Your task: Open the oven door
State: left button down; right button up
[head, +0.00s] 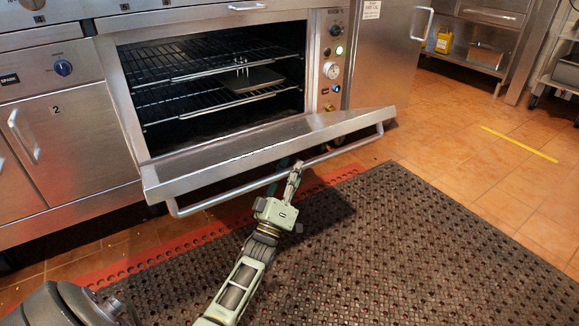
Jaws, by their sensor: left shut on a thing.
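The oven (225,78) stands ahead with its cavity showing wire racks. Its steel door (255,147) is hinged down and tilted outward, well open. A long bar handle (222,197) runs along the door's outer edge. My left gripper (295,170) reaches up from below and is shut on the handle, right of its middle. The fingertips are small and partly hidden against the bar. My right gripper is not in view.
A dark tray (252,79) rests on an oven rack. The control panel (331,70) with knobs and a green light is right of the cavity. A perforated black mat (400,250) covers the floor in front. Tiled floor at right is clear.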

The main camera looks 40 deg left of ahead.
pick_arm(q)
notch_tip(320, 180, down, 17)
jog(key=s+d+m+t+h+b, duration=0.1)
jog(key=m+h+b, duration=0.3)
jog(key=b, duration=0.7)
jog(key=shift+d+r+m+t, duration=0.2)
jog(key=shift+d+m+t, duration=0.1)
jog(key=shift+d+m, duration=0.4)
jog(key=c, duration=1.6)
grip_release()
jog(key=shift+c, duration=0.2)
jog(key=shift+r, duration=0.1)
notch_tip(320, 180, up, 10)
